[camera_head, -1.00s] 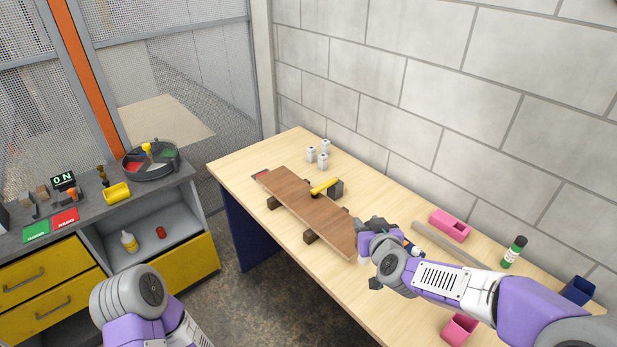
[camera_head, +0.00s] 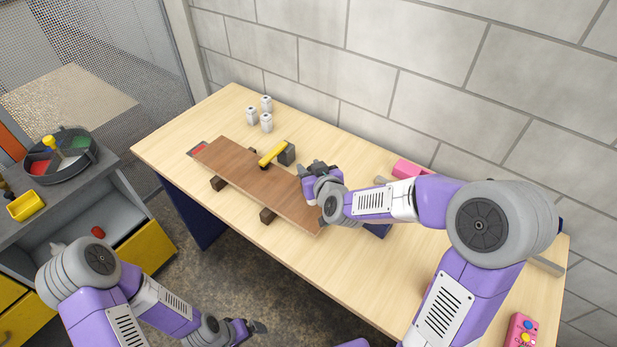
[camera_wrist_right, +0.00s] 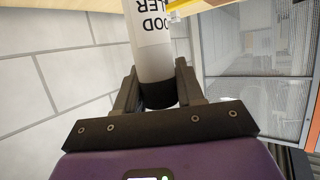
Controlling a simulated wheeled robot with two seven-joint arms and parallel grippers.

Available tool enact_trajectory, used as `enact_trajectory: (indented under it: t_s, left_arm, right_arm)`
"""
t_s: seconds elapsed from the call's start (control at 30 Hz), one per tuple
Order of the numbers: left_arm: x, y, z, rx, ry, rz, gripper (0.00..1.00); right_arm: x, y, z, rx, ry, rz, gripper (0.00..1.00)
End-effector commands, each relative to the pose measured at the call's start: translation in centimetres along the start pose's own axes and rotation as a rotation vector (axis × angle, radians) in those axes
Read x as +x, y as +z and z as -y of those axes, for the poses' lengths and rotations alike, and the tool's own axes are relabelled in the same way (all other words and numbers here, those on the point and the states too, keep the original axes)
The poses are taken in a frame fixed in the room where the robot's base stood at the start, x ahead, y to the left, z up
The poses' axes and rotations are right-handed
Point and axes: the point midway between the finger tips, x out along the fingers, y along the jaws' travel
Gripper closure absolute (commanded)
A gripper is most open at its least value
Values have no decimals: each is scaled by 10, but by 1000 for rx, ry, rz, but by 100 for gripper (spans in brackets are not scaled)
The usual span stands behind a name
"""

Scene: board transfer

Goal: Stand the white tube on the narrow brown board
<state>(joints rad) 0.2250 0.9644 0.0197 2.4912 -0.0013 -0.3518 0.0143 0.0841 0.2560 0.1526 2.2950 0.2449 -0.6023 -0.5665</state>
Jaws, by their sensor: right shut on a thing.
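The narrow brown board (camera_head: 235,172) lies across dark wooden blocks on the table. My right gripper (camera_head: 318,170) is at the near right end of the board in the head view. In the right wrist view it (camera_wrist_right: 157,85) is shut on the white tube (camera_wrist_right: 150,40), which has dark lettering and a black end between the fingers. The tube is hidden by my arm in the head view, so I cannot tell whether it touches the board. My left gripper (camera_head: 250,330) is low in front of the table, its fingers too small to read.
A yellow-handled tool (camera_head: 272,153) with a dark head (camera_head: 287,154) sits at the board's far edge. A pink block (camera_head: 408,169) is right of my right gripper. The table's left corner (camera_head: 165,145) is clear.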

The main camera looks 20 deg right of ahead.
Motion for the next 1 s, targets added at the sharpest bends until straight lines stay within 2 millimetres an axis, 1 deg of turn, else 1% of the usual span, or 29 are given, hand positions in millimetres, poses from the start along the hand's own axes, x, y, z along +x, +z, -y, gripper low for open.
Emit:
enact_trajectory:
  t_s: [0.03, 0.1, 0.17, 0.43, 0.57, 0.6, 0.67, 0.7, 0.73, 0.77, 1.0]
  left_arm:
    - [3, 0, 1, 0, 0, 0, 4]
    - [6, 0, 2, 0, 0, 0, 4]
    - [7, -1, 3, 0, 0, -1, 4]
    - [7, -1, 2, 0, 0, -1, 4]
    - [11, -1, 4, 0, 0, -1, 4]
    - [10, -1, 4, 0, 0, -1, 4]
    - [10, -1, 4, 0, 0, -1, 4]
    - [10, -1, 4, 0, 0, -1, 4]
    - [10, -1, 4, 0, 0, -1, 4]
    - [10, -1, 4, 0, 0, -1, 4]
    - [9, -1, 3, 0, 0, -1, 4]
  right_arm:
    - [3, 9, 0, 2, 0, 4, 100]
    - [8, 20, -1, 1, 1, 5, 100]
    - [10, 26, 0, 1, 1, 5, 100]
    - [11, 27, 0, 1, 0, 0, 100]
    - [12, 30, 0, 1, 0, 0, 100]
    - [12, 30, 0, 1, 0, 1, 58]
    - [12, 29, 0, 1, 0, 1, 49]
    - [12, 29, 0, 1, 0, 1, 42]
    - [12, 29, 0, 1, 0, 1, 38]
    - [12, 29, 0, 1, 0, 1, 37]
    - [12, 29, 0, 1, 0, 1, 37]
